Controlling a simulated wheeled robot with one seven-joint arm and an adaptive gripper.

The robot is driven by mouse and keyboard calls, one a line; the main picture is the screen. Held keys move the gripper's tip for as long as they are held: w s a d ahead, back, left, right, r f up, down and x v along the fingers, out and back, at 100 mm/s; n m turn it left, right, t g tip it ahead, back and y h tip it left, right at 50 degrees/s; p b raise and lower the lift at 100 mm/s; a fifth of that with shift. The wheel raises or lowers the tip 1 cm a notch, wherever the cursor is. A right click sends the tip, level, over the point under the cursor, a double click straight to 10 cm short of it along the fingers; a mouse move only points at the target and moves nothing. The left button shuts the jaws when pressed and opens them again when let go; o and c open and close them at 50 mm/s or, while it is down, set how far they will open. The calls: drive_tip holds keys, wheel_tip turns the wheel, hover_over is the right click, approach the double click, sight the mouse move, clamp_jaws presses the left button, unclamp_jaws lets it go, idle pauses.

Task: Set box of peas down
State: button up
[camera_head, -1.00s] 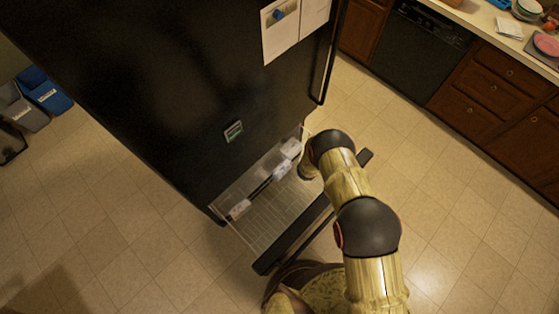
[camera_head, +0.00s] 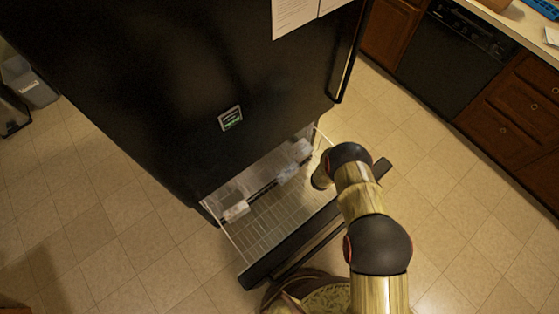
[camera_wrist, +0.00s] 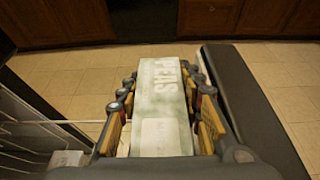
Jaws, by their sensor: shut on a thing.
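The box of peas (camera_wrist: 160,100) is pale green and white with "PEAS" lettering, and it fills the middle of the wrist view. My gripper (camera_wrist: 163,95) is shut on it, with fingers along both long sides. In the head view my arm reaches down to the open freezer drawer (camera_head: 272,262) at the base of the black fridge (camera_head: 150,110). The gripper and box are hidden there behind my arm and the drawer's right end. In the wrist view the drawer's dark front (camera_wrist: 245,95) runs just right of the box, and wire racking (camera_wrist: 30,125) lies to the left.
Several white packages (camera_head: 236,211) lie along the back of the wire drawer. Its front part looks clear. Brown cabinets (camera_head: 510,130) and a black dishwasher (camera_head: 455,60) stand at the right across open tiled floor. Grey bins (camera_head: 35,90) stand at far left.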

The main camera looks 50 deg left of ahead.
wheel_tip(320, 180, down, 16)
drive_tip(key=b, duration=1.9)
hover_over(321, 195)
drive_tip(key=shift+s+a+f, duration=0.1)
drive_tip(key=shift+f, duration=6.25)
drive_tip(key=shift+f, duration=0.15)
drive_tip(key=o, duration=1.4)
drive_tip(key=d+p+v, duration=0.1)
drive_tip(key=p+v, duration=0.1)
drive_tip(key=v, duration=1)
drive_tip(key=shift+a+p, duration=0.35)
drive_tip(key=shift+a, duration=0.1)
